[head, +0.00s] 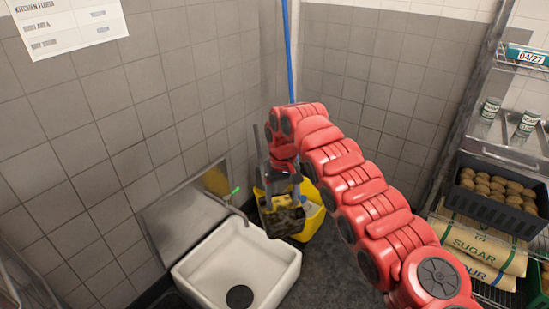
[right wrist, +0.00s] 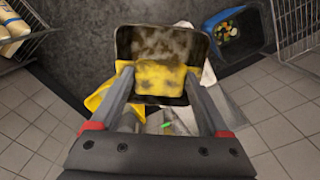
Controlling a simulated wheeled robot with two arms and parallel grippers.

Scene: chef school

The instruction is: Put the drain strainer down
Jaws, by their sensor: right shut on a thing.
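The drain strainer is a square, dark-rimmed basket with brown, dirty-looking patches. In the head view the strainer (head: 283,222) hangs below my right gripper (head: 281,192), in front of the yellow bucket. In the right wrist view the strainer (right wrist: 160,42) lies at the ends of both fingers of my right gripper (right wrist: 160,80), which is shut on it. The strainer is held up in the air. The fingers hide part of its sides. My left gripper is in neither view.
A white basin (head: 222,262) with a dark drain stands left of the strainer against the tiled wall. A yellow bucket (head: 314,218) stands behind the strainer. A metal rack with a dark crate (head: 478,205) is at the right. A dark bin with scraps (right wrist: 238,34) shows in the wrist view.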

